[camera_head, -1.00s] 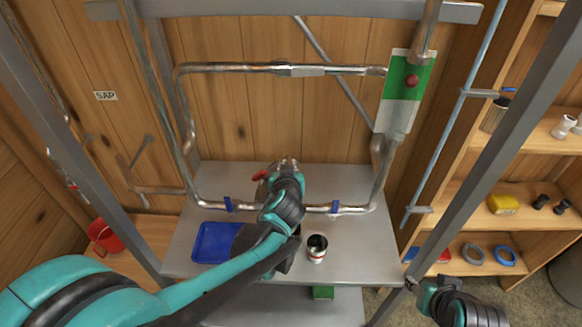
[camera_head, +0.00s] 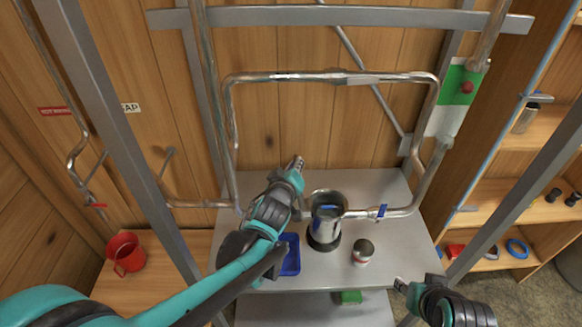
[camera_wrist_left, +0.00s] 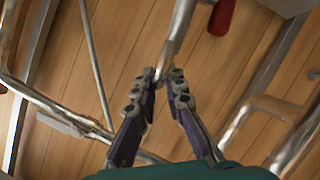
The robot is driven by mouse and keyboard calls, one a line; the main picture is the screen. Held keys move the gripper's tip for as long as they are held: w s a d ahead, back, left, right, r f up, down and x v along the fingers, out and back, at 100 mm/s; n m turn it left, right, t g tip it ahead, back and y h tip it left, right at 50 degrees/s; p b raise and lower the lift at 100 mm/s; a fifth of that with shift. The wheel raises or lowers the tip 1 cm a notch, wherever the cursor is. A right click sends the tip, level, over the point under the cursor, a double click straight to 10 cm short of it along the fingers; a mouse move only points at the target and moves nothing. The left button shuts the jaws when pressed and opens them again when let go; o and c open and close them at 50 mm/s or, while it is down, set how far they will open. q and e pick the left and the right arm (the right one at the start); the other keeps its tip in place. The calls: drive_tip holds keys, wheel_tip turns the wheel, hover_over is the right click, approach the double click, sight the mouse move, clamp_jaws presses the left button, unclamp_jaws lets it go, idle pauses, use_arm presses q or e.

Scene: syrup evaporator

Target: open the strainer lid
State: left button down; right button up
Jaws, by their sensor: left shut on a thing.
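The strainer (camera_head: 325,232) is a metal cylinder with a dark base on the grey bench. Its mouth looks uncovered, with something blue showing there. My left gripper (camera_head: 297,165) is just left of and above this mouth, fingers pointing up and away. It is shut on a small metal piece at its fingertips. I cannot tell whether that piece is part of the lid. In the left wrist view the two fingers (camera_wrist_left: 160,82) close on a metal rod, with a red handle (camera_wrist_left: 221,16) beyond it. My right gripper (camera_head: 402,287) is low at the right, its jaws unclear.
A small jar (camera_head: 363,254) stands right of the strainer, and a blue tray (camera_head: 291,262) lies partly behind my left arm. A pipe loop (camera_head: 330,78) rises behind. Grey frame posts (camera_head: 125,150) flank the bench.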

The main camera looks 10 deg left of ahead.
use_arm(q)
drive_tip(key=shift+s+a+f, duration=0.2)
drive_tip(key=shift+a+f, duration=0.05)
drive_tip(key=shift+a, duration=0.1)
use_arm(e)
drive_tip(key=shift+s+a+f, duration=0.1)
drive_tip(key=shift+a, duration=0.4)
use_arm(q)
drive_tip(key=c, duration=1.6)
unclamp_jaws()
drive_tip(key=shift+w+d, duration=0.1)
use_arm(e)
drive_tip(key=shift+d, duration=0.15)
use_arm(q)
drive_tip(key=shift+r, duration=0.1)
drive_tip(key=v, duration=1.2)
drive_tip(key=s+a+f+m+g+b, duration=0.1)
drive_tip(key=s+f+m+g+b, duration=0.2)
drive_tip(key=s+f+b, duration=0.3)
drive_tip(key=s+a+f+m+g+b, duration=0.2)
drive_tip(key=s+f+m+g+b, duration=0.2)
drive_tip(key=f, duration=1.3)
drive_tip(key=s+m+b, duration=0.1)
drive_tip(key=s+b, duration=0.1)
drive_tip(key=b, duration=0.1)
drive_tip(key=shift+s+f, duration=0.3)
use_arm(e)
wheel_tip(320, 180, down, 13)
